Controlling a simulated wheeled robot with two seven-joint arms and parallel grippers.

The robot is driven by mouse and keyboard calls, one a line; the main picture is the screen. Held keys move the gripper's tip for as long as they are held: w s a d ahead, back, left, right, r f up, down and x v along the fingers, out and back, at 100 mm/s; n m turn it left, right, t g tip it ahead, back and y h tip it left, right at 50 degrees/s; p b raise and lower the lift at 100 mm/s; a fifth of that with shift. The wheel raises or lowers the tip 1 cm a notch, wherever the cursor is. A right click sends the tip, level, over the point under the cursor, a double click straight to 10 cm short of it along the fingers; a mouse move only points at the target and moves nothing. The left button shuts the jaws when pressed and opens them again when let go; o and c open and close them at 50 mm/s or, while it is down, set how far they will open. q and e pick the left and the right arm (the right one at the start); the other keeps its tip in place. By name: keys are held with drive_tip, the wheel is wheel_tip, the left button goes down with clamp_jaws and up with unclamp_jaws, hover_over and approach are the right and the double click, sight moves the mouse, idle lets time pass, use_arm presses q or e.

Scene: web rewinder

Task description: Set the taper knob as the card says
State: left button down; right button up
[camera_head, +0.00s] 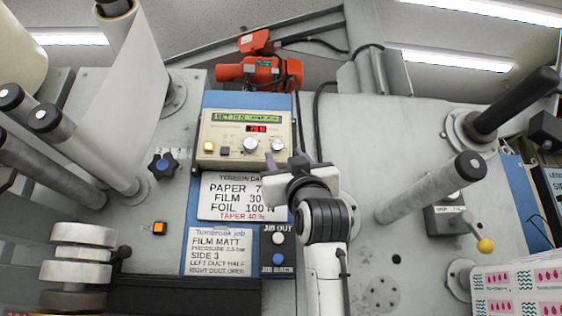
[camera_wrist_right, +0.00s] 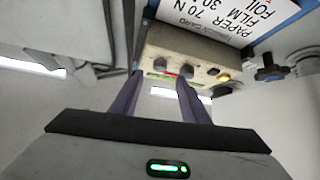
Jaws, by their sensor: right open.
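The tension controller (camera_head: 222,148) is a beige box with a green text display, a red display that seems to read 70 N, and a yellow button. Two knobs sit low on it, a left knob (camera_head: 250,146) and a right knob (camera_head: 277,145); I cannot tell which is taper. The tension card (camera_head: 228,196) below reads paper 7-, film 30, foil 100 N, taper 40 %; its right edge is partly hidden. My right gripper (camera_head: 309,160) is open and empty, just right of and below the right knob. In the wrist view, its fingers (camera_wrist_right: 158,84) point toward the controller (camera_wrist_right: 205,52), apart from it. My left gripper is out of view.
A job card (camera_head: 219,249) hangs below the tension card, beside a jog box (camera_head: 277,250). Rollers (camera_head: 430,190) stick out at the right and left. A black star knob (camera_head: 162,165) is left of the controller. An orange device (camera_head: 262,72) is above it.

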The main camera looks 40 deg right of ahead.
drive_tip(key=b+v, duration=0.1)
drive_tip(key=v, duration=0.2)
drive_tip(key=shift+s+a+f, duration=0.1)
drive_tip(key=shift+s+f, duration=0.15)
idle(0.4)
